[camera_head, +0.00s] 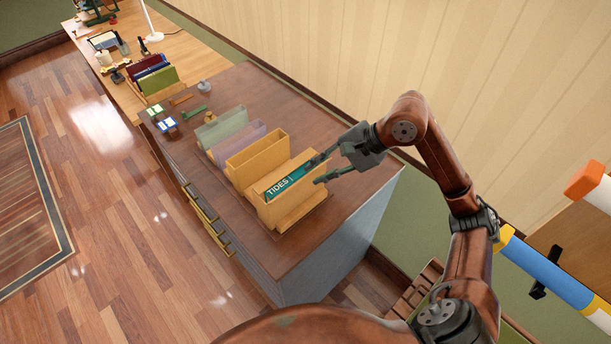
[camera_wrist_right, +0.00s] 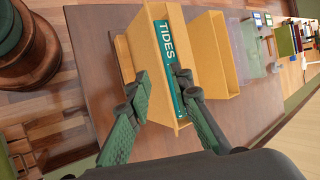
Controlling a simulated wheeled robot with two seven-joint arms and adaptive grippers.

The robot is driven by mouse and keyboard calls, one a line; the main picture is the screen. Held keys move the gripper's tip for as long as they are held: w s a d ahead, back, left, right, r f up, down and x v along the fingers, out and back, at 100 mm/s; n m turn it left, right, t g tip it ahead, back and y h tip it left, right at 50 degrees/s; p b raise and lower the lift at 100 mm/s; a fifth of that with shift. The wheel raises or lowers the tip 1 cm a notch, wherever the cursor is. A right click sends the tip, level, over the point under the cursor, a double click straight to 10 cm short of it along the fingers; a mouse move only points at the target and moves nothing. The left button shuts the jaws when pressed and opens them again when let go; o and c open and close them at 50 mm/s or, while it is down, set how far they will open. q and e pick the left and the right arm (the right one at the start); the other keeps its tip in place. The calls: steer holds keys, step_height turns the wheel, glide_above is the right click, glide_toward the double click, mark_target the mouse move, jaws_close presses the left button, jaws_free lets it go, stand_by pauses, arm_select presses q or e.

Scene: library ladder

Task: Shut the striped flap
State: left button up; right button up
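No flap that I can name for certain as the striped one shows. A bar with yellow, blue and white bands (camera_head: 549,270) lies at the right edge of the head view, partly cut off. My right gripper (camera_head: 317,170) is well away from it, at the wooden file box (camera_head: 268,215) on the cabinet. In the right wrist view its fingers (camera_wrist_right: 161,80) are apart, near the end of a teal book marked TIDES (camera_wrist_right: 166,52) standing in the box. Whether a finger touches the box or book I cannot tell. My left gripper is out of view.
A second wooden file box (camera_head: 252,163) and pale green and lilac holders stand behind on the dark cabinet top (camera_head: 310,243). An orange-ended white piece (camera_head: 590,185) is at the right edge. A black bracket (camera_head: 540,288) is below. Floor at left is clear.

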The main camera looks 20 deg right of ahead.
mark_target(301, 180)
steer(key=x, duration=0.4)
steer(key=shift+w+a+f, duration=0.1)
steer(key=shift+a+f, duration=0.05)
steer(key=shift+f, duration=0.1)
steer(key=c, duration=0.3)
jaws_close()
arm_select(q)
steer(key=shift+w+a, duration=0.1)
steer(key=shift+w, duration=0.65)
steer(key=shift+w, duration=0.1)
